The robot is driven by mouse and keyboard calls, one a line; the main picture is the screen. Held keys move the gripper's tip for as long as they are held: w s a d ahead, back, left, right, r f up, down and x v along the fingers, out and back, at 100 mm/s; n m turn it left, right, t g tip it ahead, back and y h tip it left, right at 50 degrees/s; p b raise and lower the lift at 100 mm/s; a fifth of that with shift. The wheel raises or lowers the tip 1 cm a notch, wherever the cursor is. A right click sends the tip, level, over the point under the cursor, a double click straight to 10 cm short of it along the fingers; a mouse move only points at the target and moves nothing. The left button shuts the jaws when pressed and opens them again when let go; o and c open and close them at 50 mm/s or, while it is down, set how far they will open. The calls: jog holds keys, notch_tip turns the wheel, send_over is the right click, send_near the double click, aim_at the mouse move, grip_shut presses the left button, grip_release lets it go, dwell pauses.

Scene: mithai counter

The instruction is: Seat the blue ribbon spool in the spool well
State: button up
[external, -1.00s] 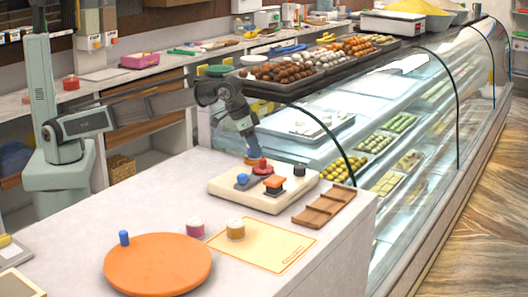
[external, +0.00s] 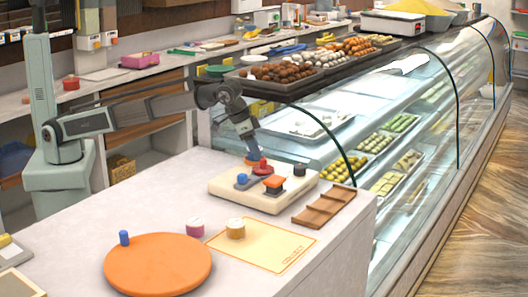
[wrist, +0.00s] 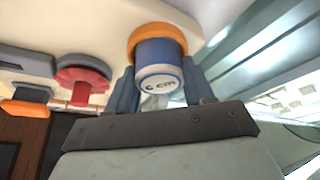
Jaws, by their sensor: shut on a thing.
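The blue ribbon spool (wrist: 158,56), with a white printed end face, is between the two fingers of my gripper (wrist: 160,88) in the wrist view. The gripper is shut on it. An orange ring (wrist: 157,33) shows around the spool's far end, against the cream base. I cannot tell whether the spool is inside the ring or just above it. In the external view my gripper (external: 250,157) is at the back edge of the cream base (external: 228,188), behind a red knob (external: 263,167). The spool is mostly hidden there.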

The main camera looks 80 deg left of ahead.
jog(key=o, duration=0.8)
jog(key=shift+c, duration=0.2)
jog(key=v, duration=1.1)
dwell(0.6)
